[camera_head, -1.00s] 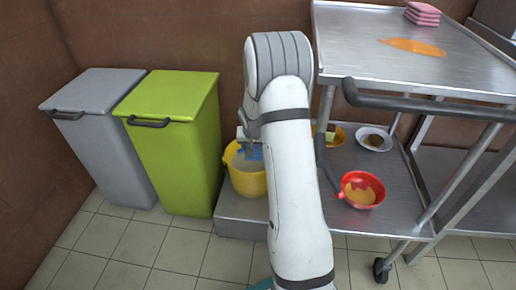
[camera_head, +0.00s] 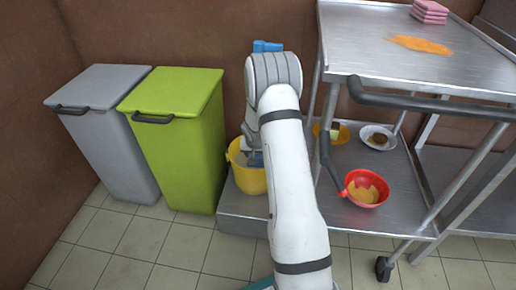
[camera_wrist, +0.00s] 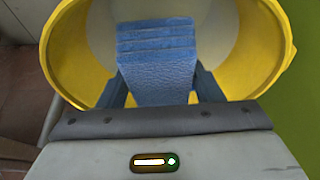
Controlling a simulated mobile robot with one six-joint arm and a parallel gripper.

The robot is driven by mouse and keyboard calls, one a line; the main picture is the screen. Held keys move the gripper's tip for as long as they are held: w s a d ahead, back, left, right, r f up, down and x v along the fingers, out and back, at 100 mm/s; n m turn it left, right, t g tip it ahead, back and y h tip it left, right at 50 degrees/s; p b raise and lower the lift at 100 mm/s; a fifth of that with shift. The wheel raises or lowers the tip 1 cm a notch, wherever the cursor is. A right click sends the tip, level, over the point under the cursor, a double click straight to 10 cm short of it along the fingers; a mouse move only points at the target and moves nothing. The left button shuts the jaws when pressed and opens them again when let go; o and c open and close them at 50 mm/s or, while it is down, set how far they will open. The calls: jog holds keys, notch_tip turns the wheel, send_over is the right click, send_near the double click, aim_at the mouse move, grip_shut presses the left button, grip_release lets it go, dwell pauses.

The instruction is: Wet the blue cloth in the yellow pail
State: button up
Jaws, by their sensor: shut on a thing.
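The yellow pail (camera_head: 248,180) stands on a low metal step beside the green bin, partly hidden by my arm. In the wrist view the pail's yellow rim (camera_wrist: 268,45) curves around a pale grey inside. My gripper (camera_wrist: 157,88) is shut on the blue cloth (camera_wrist: 156,62), a folded, layered block between the two dark fingers. The cloth is over or inside the pail's mouth.
A green bin (camera_head: 175,140) and a grey bin (camera_head: 105,135) stand left of the pail.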

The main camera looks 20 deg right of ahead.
notch_tip(320, 180, down, 6)
dwell(0.5)
jog(key=shift+r, duration=0.1)
dwell(1.3)
notch_tip(320, 180, up, 15)
jog(key=p, duration=1.2)
dwell(1.1)
